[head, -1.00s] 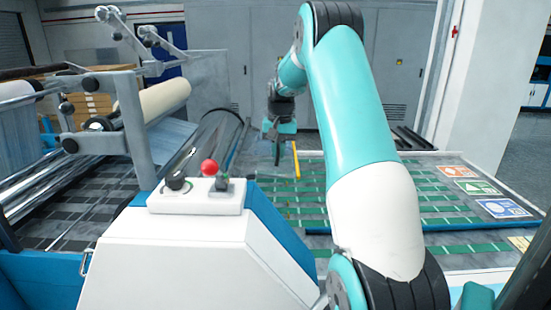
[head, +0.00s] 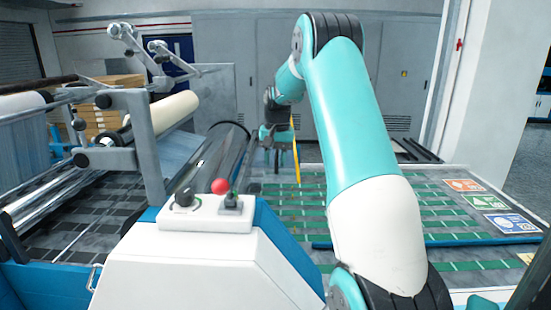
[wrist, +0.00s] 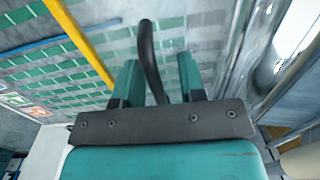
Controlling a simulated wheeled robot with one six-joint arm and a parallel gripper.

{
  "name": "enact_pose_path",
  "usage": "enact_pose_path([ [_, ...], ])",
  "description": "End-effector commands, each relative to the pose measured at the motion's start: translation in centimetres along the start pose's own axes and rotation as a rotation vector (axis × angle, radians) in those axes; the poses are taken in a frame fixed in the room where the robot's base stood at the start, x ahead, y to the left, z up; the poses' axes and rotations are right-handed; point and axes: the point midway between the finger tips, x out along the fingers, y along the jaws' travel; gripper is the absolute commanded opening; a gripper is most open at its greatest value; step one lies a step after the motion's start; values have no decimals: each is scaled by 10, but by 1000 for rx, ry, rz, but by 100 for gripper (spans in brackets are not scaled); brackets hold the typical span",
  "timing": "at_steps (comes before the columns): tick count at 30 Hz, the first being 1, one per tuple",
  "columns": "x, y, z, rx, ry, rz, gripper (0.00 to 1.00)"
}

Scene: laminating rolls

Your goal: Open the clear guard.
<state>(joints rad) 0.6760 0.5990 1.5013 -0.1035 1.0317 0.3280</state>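The clear guard (head: 236,165) looks like a see-through panel beside the dark-rimmed curve at the right end of the rollers. Its full outline is hard to make out. My gripper (head: 272,140) is over this right side of the machine, small and partly dark in the head view. In the wrist view my gripper (wrist: 158,80) has its two teal fingers apart. A dark curved handle (wrist: 147,48) stands between them, with a gap visible on each side. A yellow bar (wrist: 82,42) crosses the upper left there and shows beside my gripper in the head view (head: 296,155).
A white control box (head: 205,212) with a red button (head: 220,186) stands in front. Metal rollers and a cream roll (head: 175,110) are at left. A green-striped grey surface (head: 410,205) with coloured signs lies at right. Grey cabinets (head: 385,75) stand behind.

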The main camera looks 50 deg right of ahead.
Motion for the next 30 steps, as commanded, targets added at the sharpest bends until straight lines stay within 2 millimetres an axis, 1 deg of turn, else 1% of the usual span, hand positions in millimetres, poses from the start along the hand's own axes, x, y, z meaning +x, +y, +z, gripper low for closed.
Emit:
enact_pose_path([
  [9,-4,1,-1,3,5,0,37],
  [11,-9,1,-2,3,7,-1,37],
  [14,-23,1,-2,2,10,-2,37],
  [17,-45,1,-2,2,12,-2,37],
  [20,-72,1,-2,3,12,-2,37],
  [27,-142,1,-1,2,5,0,37],
  [30,-160,0,0,0,4,1,37],
])
